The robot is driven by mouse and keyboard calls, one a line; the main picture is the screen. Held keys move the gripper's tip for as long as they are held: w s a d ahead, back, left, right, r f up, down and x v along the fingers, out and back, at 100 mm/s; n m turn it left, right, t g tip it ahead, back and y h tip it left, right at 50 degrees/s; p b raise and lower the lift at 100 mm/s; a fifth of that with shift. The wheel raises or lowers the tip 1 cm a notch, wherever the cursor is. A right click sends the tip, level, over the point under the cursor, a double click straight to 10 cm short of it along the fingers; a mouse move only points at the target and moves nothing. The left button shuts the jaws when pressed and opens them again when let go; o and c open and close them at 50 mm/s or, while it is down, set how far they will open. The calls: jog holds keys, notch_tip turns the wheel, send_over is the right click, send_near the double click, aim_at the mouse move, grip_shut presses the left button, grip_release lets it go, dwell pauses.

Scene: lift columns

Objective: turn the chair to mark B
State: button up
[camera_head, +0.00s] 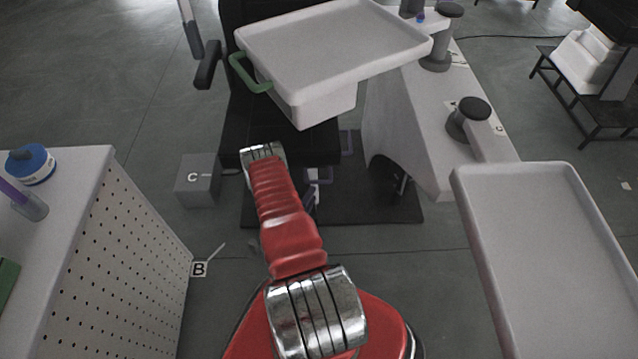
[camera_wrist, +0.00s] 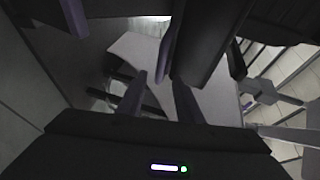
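The black chair (camera_head: 262,110) stands beyond my arm in the head view, partly covered by a white tray (camera_head: 330,45) with a green handle (camera_head: 240,72). Mark B (camera_head: 199,268) is a small white label on the floor, left of my arm, with a pale line beside it. Mark C (camera_head: 195,176) is on a grey block left of the chair. In the wrist view my gripper (camera_wrist: 160,98) has its two fingers apart, below dark parts of the chair or its frame; I cannot tell whether they touch. In the head view my red arm largely hides the gripper.
A perforated white cabinet (camera_head: 120,240) stands at left with a blue-lidded item (camera_head: 31,163) on top. A white tray (camera_head: 550,255) is at right. A white unit with dark knobs (camera_head: 470,112) stands beyond it. Grey floor is open at far left.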

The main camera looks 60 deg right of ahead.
aim_at(319, 182)
jog(key=x, duration=0.9)
jog(key=shift+d, duration=0.2)
jog(key=shift+c, duration=0.6)
grip_shut()
jog(key=shift+f, duration=0.1)
jog(key=shift+a, duration=0.2)
